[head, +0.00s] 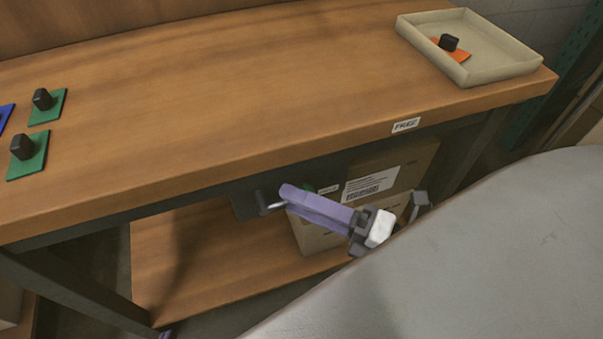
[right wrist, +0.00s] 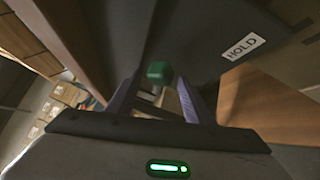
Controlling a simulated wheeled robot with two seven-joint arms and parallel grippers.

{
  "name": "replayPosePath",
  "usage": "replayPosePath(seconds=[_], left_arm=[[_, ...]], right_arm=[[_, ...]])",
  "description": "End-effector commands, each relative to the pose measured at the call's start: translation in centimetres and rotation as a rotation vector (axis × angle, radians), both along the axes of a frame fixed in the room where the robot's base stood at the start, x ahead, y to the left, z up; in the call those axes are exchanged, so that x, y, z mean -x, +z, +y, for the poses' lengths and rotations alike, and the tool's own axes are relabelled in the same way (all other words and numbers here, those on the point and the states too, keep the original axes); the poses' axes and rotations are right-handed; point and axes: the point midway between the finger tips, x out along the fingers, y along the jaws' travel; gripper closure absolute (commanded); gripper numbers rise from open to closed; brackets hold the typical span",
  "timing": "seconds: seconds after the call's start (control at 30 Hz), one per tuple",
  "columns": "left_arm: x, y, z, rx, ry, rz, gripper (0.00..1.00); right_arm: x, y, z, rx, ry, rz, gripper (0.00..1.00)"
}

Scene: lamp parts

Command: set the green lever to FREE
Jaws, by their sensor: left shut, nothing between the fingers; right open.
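The green lever's knob (right wrist: 158,72) shows in the right wrist view between the two purple fingers of my open right gripper (right wrist: 157,95). I cannot tell whether a finger touches it. In the head view the right gripper (head: 285,198) is below the bench's front edge, and its fingers hide most of the lever; a bit of green (head: 309,187) shows behind them. A HOLD label (right wrist: 243,48) is on the dark panel beside the knob. A FREE label (head: 405,125) is on the bench's front edge, further right. Only a purple tip of my left gripper (head: 165,334) shows, at the bottom edge.
The wooden bench (head: 240,90) spans above the lever. Cardboard boxes (head: 392,165) stand on the lower shelf (head: 190,270) behind the right gripper. A beige tray (head: 512,62) holds an orange plate with a black knob. Green plates (head: 30,160) with black knobs lie at left.

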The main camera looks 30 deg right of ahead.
Motion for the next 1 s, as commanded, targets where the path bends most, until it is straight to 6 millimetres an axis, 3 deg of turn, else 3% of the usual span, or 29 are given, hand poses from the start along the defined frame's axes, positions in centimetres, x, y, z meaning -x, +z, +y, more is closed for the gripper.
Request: replayPosePath(seconds=[0.23,0.5,1.0], left_arm=[[0.11,-0.02,0.01,0.001,0.001,-0.001,1.0],[0.15,-0.08,0.06,-0.001,0.001,0.0,1.0],[0.1,0.22,0.3,-0.003,0.006,-0.007,1.0]], right_arm=[[-0.07,-0.04,0.03,0.0,0.0,0.001,0.53],[-0.07,-0.04,-0.01,-0.001,-0.001,0.001,0.99],[-0.11,0.17,-0.08,0.005,-0.003,0.001,1.0]])
